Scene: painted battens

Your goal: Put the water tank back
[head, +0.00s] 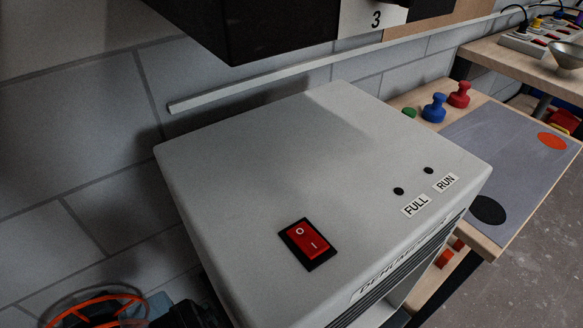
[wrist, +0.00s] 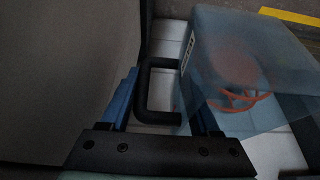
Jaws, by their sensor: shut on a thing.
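The water tank (wrist: 215,35) is a translucent blue box in the wrist view, right of centre, with a label on its side. Its black U-shaped handle (wrist: 142,92) lies between the blue fingers of my gripper (wrist: 165,100), which is shut on it. The exact contact is dim. The dehumidifier (head: 270,150) is a light grey box filling the middle of the head view. Its red rocker switch (head: 308,243) and two dark lamps marked FULL (head: 398,191) and RUN (head: 429,170) are on top. Its tank opening is hidden in the head view.
An orange wire-like ring (head: 95,307) shows at the head view's lower left; similar orange shapes show through the tank. A black box (head: 270,25) hangs above the dehumidifier.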

